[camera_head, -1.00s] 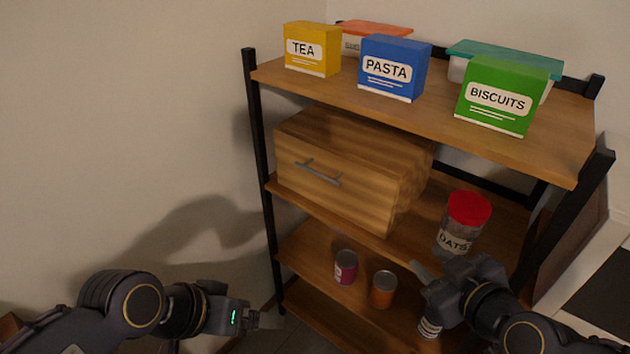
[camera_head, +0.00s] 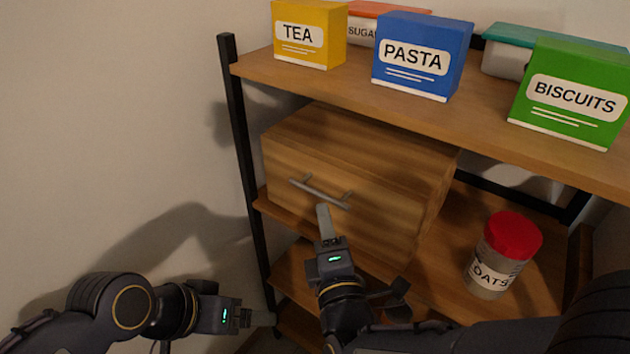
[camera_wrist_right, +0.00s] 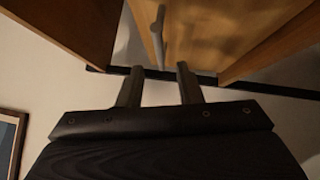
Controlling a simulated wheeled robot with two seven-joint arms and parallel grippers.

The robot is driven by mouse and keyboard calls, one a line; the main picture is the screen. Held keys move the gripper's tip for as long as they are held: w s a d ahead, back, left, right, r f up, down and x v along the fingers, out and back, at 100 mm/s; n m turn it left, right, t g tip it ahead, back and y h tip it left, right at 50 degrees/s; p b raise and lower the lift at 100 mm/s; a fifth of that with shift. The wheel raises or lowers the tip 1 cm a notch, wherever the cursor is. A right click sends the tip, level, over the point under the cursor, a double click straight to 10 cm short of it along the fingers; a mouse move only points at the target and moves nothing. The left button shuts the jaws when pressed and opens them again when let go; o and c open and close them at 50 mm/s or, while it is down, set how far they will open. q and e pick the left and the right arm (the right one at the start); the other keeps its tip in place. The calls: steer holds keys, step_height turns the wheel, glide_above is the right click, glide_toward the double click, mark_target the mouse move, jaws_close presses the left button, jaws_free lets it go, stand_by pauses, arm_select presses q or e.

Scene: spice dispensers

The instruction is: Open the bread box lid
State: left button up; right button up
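The bread box (camera_head: 340,155) is a wooden box on the middle shelf, with its front closed. A grey bar handle (camera_head: 318,193) runs across the front. My right gripper (camera_head: 322,210) points up at the handle from just below it. In the right wrist view its two fingers (camera_wrist_right: 159,70) are apart, with the handle (camera_wrist_right: 157,30) ahead of and between the tips. I cannot tell whether a finger touches it. My left gripper (camera_head: 262,318) is low at the left, away from the box; its finger gap is hidden.
On the top shelf (camera_head: 490,105) stand TEA (camera_head: 308,35), PASTA (camera_head: 420,55) and BISCUITS (camera_head: 572,95) boxes, with lidded containers behind. An OATS jar (camera_head: 500,258) stands right of the bread box. A black post (camera_head: 240,150) bounds the shelf's left side.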

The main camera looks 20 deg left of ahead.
mark_target(319, 192)
steer(key=x, duration=0.7)
steer(key=shift+w, duration=0.1)
steer(key=shift+c, duration=0.2)
jaws_close()
